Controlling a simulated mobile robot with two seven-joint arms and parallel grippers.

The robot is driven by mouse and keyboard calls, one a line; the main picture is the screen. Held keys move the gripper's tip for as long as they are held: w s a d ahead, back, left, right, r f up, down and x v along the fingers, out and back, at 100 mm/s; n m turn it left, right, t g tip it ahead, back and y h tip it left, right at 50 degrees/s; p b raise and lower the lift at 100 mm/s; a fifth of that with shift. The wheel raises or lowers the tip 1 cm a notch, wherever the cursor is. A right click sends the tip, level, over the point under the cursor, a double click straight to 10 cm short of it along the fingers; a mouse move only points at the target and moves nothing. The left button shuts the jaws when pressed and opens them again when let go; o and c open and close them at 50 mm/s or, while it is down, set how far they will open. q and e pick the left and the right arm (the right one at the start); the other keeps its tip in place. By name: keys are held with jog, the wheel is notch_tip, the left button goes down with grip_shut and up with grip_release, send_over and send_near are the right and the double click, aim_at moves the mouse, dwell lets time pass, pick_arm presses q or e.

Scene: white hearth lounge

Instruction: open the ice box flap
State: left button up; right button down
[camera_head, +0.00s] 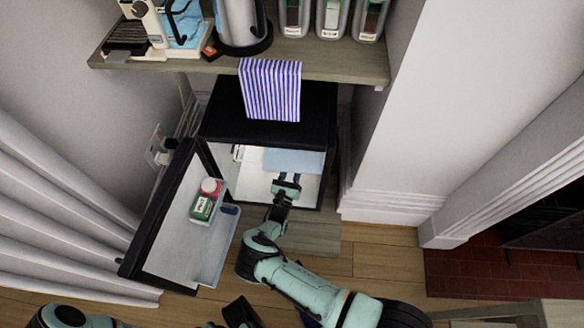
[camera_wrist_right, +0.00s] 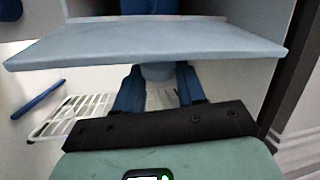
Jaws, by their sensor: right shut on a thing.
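The ice box flap (camera_head: 292,160) is a pale blue-grey panel in the upper part of the open fridge (camera_head: 318,190). In the right wrist view the flap (camera_wrist_right: 150,42) spans most of the width, with the open-looking ice box space above it. My right gripper (camera_head: 287,178) reaches into the fridge. Its blue fingers (camera_wrist_right: 158,88) are shut on a small rounded grey grip (camera_wrist_right: 158,72) just under the flap's near edge. How far the flap is tilted is hard to tell.
The fridge door (camera_head: 165,240) stands open to the left, with a red-capped jar (camera_head: 210,187) and a green container (camera_head: 202,207) on its shelf. A white wire rack (camera_wrist_right: 85,112) is inside. A wall stands close right.

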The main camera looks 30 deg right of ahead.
jog(key=shift+w+a+r, duration=0.1)
jog(key=shift+w+a, duration=0.1)
jog(key=shift+a, duration=0.1)
jog(key=c, duration=0.7)
grip_release()
jog(key=shift+d, duration=0.1)
pick_arm(q)
jog(key=shift+w, duration=0.1)
pick_arm(e)
jog(key=shift+s, duration=0.1)
pick_arm(q)
jog(key=shift+t, duration=0.7)
jog(key=w+r, duration=0.1)
jog(key=w+r+p, duration=0.2)
jog(key=shift+w+d, duration=0.25)
jog(key=shift+w, duration=0.15)
pick_arm(e)
jog(key=v, duration=1.3)
jog(key=shift+s, duration=0.15)
pick_arm(q)
jog(key=shift+f, duration=0.1)
